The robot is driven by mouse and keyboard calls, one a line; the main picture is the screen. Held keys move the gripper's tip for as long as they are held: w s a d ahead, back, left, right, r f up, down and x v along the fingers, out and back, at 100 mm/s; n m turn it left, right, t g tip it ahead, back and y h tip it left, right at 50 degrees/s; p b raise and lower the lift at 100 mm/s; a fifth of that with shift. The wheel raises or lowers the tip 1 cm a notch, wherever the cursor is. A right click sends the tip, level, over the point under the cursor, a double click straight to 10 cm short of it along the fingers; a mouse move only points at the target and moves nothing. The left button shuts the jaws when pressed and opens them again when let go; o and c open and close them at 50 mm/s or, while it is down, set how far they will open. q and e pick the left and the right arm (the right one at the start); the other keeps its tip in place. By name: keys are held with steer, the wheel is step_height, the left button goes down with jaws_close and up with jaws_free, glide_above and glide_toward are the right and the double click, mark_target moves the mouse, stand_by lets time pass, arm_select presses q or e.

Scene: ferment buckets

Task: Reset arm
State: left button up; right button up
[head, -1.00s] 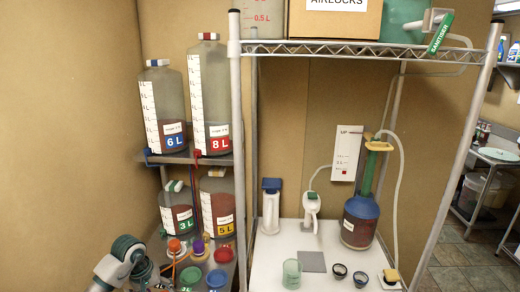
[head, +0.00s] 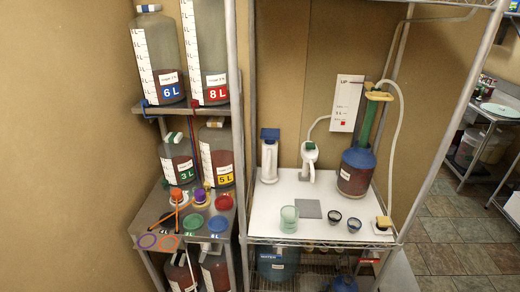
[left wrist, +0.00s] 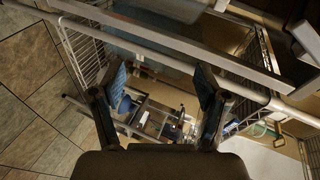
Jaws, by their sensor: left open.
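My left gripper (left wrist: 163,95) shows in the left wrist view with its two blue-padded fingers spread apart and nothing between them. Beyond the fingers are a metal rack, wire shelving and tiled floor. Neither gripper nor arm shows in the head view now. My right gripper is in no view.
A wire rack holds a white shelf (head: 270,222) with a green cup (head: 289,219), two dark small cups and a blue bucket-like jug (head: 357,171). Left shelves hold large jugs marked 6 L (head: 158,55), 8 L (head: 206,50), 3 L (head: 178,158) and 5 L (head: 217,155). Tiled floor (head: 455,225) is open at right.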

arm_select(q)
steer(key=s+a+f+n+g+y, duration=0.35)
steer(key=s+f+n, duration=0.35)
steer(key=s+f, duration=0.4)
steer(key=s+f+n+g, duration=0.3)
steer(key=s+f, duration=0.1)
steer(key=s, duration=0.5)
steer(key=s+d+f+n+g, duration=0.1)
steer(key=s+f+n+g, duration=0.1)
steer(key=s, duration=0.7)
steer(key=s+f+n+g, duration=0.3)
steer(key=s+f, duration=0.3)
steer(key=s, duration=0.4)
steer(key=shift+d+f+n+g, duration=0.25)
steer(key=shift+n+g, duration=0.1)
steer(key=shift+n, duration=0.55)
